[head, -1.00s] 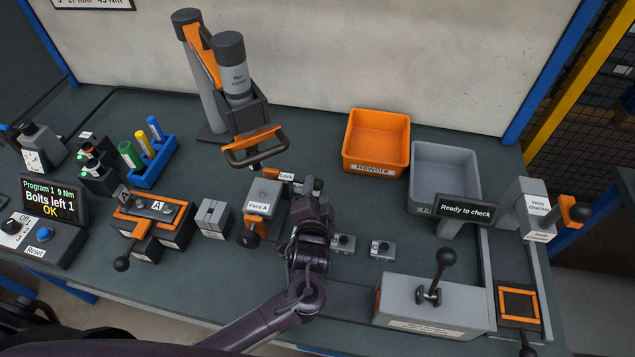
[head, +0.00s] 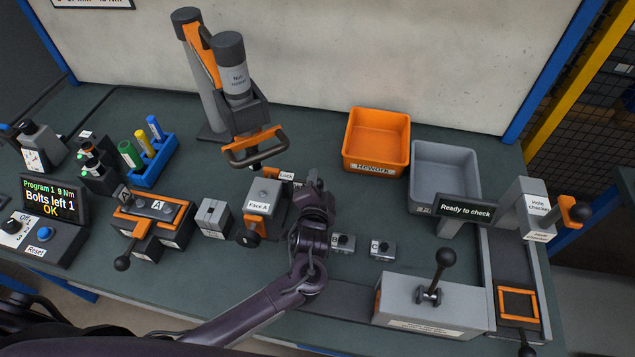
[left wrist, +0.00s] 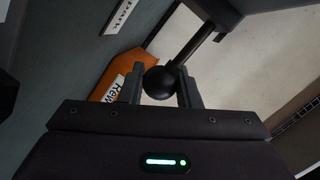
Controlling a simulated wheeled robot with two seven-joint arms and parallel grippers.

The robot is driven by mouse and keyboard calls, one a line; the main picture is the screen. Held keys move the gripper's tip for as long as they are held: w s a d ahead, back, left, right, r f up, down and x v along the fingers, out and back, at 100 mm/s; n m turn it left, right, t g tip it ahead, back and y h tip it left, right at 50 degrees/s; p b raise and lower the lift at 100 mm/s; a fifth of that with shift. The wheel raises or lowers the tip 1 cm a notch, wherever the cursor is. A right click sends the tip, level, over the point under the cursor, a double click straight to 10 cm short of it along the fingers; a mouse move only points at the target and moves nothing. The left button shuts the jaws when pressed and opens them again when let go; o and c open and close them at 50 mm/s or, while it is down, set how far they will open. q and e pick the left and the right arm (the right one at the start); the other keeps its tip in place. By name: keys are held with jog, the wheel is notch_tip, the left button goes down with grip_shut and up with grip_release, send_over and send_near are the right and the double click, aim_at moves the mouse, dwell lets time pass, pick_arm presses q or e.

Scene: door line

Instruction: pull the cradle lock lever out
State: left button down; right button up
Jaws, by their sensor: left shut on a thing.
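The cradle (head: 263,197) with its "Face A" plate stands on the bench left of my left gripper. The white "Lock" label (head: 286,176) shows at its back right. My left gripper (head: 316,184) is just right of the cradle and covers most of the lock lever in the head view. In the left wrist view, the lever's black ball knob (left wrist: 160,82) sits between the two fingers of my left gripper (left wrist: 162,88), which is shut on it. The lever's dark rod (left wrist: 192,45) runs up and right from the knob. My right gripper is not in view.
The nutrunner (head: 234,80) and its orange handle stand behind the cradle. The orange rework bin (head: 346,140) and a grey bin (head: 415,160) are at the back right. Two small grey blocks (head: 382,249) lie right of my gripper. A grey block (head: 213,217) stands left of the cradle.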

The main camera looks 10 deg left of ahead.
pick_arm(q)
jog(key=shift+d, duration=1.5)
jog(key=c, duration=1.5)
grip_release()
jog(key=o, duration=0.4)
jog(key=shift+d, duration=0.1)
jog(key=shift+s, duration=0.35)
jog(key=b+v, duration=0.1)
jog(key=v, duration=0.6)
jog(key=shift+r, duration=0.1)
